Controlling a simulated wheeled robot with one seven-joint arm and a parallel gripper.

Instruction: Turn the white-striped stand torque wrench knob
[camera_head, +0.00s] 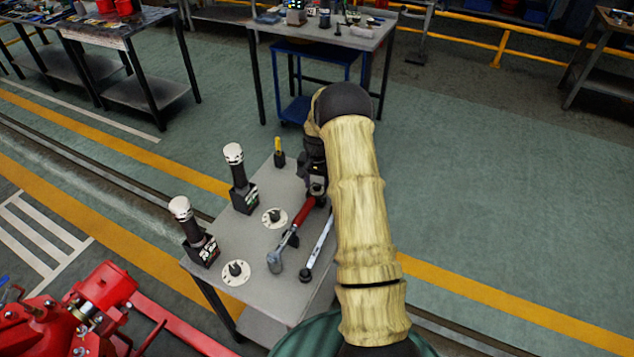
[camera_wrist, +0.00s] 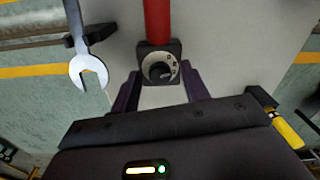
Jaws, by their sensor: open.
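In the wrist view, a small dark round knob (camera_wrist: 160,72) sits on a square dark block with pale dial marks, at the end of a red handle (camera_wrist: 158,20). My gripper (camera_wrist: 160,78) is open, with one finger on each side of this block; contact cannot be told. In the head view, my gripper (camera_head: 317,190) is at the table's right side, mostly hidden by my arm. The red-handled wrench (camera_head: 303,215) lies on the table. Two black stands with white markings, one farther (camera_head: 244,197) and one nearer (camera_head: 203,250), hold white-topped tools. I cannot tell which stand is the white-striped one.
The grey table (camera_head: 228,225) also bears two pale discs with dark knobs, one farther (camera_head: 275,217) and one nearer (camera_head: 235,272). A silver wrench (camera_head: 318,245) lies beside the red one. A yellow-handled tool (camera_head: 278,150) stands at the back. Red machinery (camera_head: 90,305) is at lower left.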

